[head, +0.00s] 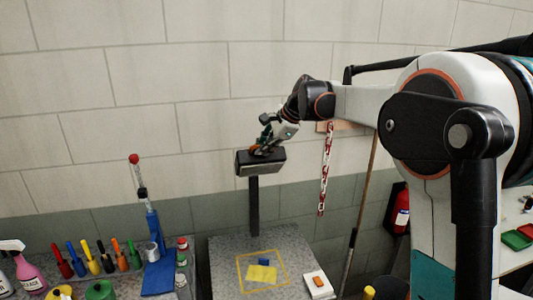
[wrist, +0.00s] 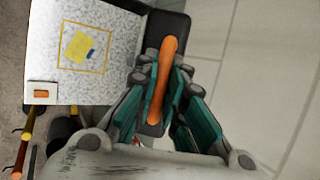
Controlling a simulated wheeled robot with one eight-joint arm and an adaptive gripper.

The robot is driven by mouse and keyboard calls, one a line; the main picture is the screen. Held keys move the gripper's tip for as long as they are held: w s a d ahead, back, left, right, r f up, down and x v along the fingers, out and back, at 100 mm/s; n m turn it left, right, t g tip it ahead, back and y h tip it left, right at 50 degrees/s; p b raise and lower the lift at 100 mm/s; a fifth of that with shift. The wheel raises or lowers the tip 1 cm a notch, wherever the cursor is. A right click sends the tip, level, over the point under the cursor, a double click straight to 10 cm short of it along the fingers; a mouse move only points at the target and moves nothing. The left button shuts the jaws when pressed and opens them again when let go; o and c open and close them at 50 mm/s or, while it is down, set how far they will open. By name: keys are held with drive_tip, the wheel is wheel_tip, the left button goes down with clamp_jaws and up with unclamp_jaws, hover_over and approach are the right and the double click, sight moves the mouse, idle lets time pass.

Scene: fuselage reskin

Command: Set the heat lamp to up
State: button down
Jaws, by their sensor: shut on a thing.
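The heat lamp (head: 260,163) is a dark box-shaped head on an upright dark post (head: 254,205) behind a speckled table. In the head view its head stands well above the tabletop, slightly tilted. My gripper (head: 268,142) is at the top of the lamp head. In the wrist view my gripper (wrist: 158,100) has its teal fingers on both sides of an orange handle (wrist: 168,55) on the dark lamp head (wrist: 176,27), shut on it. The lamp's underside is hidden.
The speckled table (head: 222,262) bears a yellow outlined square with a yellow sheet (head: 262,273) and a blue piece. A white block with an orange top (head: 318,284) lies at its right. Tools and bottles stand at left. A red-white chain (head: 325,170) hangs on the wall.

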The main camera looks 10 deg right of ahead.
drive_tip(key=shift+w+r+g+p, duration=0.6)
drive_tip(key=shift+w+r+p, duration=0.1)
drive_tip(key=shift+w+r, duration=0.45)
drive_tip(key=c, duration=1.7)
unclamp_jaws()
drive_tip(key=shift+f, duration=0.1)
drive_tip(key=shift+o, duration=0.2)
drive_tip(key=v, duration=1.2)
drive_tip(key=shift+s+a, duration=0.1)
